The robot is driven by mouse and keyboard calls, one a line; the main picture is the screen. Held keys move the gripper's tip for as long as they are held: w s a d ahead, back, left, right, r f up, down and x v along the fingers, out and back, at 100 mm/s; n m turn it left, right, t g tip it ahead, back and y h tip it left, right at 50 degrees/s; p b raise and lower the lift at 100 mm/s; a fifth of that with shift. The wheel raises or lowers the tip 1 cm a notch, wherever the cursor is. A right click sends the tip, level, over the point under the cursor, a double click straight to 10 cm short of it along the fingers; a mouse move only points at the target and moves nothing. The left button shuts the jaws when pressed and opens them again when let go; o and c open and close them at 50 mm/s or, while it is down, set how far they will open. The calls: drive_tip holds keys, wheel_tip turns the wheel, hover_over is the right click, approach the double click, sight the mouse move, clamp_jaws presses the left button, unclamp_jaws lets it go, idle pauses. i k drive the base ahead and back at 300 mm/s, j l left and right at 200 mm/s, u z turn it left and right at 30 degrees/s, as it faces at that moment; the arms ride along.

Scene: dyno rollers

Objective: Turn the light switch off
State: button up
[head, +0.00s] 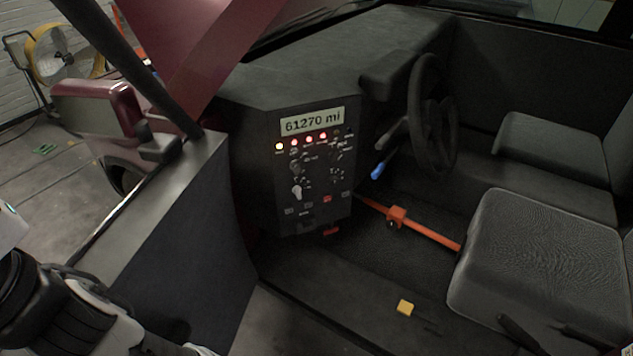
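The control panel (312,170) stands at the front of the cab, below a display (312,121) reading 61270 mi. It carries a row of lit indicator lamps (309,139), one yellowish and several red. Below them are small knobs and switches, including a pale knob (297,192) at the lower left and a red switch (327,198) at the lower right. The labels are too small to read, so I cannot tell which control is the light switch or its position. Part of my arm shows at the lower left; my gripper's fingers are not in view.
An open door (170,245) stands left of the panel. The steering wheel (433,115), a blue-tipped lever (378,171) and an orange bar (430,230) are to the right. Seats (540,255) fill the right side.

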sight(334, 156)
drive_tip(key=i+l, duration=0.15)
drive_tip(key=l, duration=0.25)
drive_tip(key=i+l, duration=0.15)
drive_tip(key=l, duration=0.25)
drive_tip(key=i+l, duration=0.15)
drive_tip(key=l, duration=0.25)
